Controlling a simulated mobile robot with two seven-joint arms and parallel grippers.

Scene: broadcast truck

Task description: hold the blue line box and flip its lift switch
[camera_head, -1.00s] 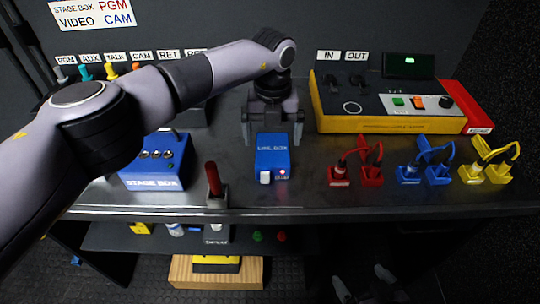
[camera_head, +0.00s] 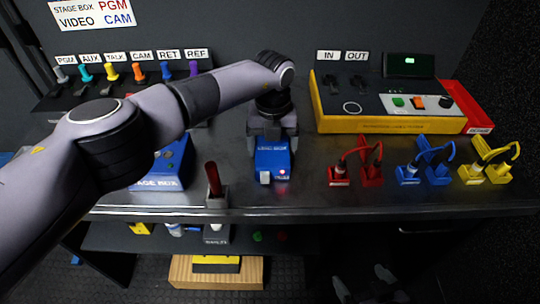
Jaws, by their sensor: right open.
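The blue line box (camera_head: 272,161) stands on the dark counter near its front edge. On its front end are a white lift switch (camera_head: 265,178) and a lit red light (camera_head: 283,175). My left gripper (camera_head: 272,145) reaches down over the far end of the box, one finger on each side. The fingers look closed against the box's sides; exact contact is hard to see. My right gripper (camera_head: 363,281) hangs low at the bottom of the view, below the counter, dim, open and empty.
A red-handled lever (camera_head: 214,182) stands close left of the line box, with a blue stage box (camera_head: 165,170) beyond it. Red connectors (camera_head: 371,172) stand to the right, then blue and yellow ones. A yellow-edged console (camera_head: 390,124) sits behind. Counter between box and red connectors is clear.

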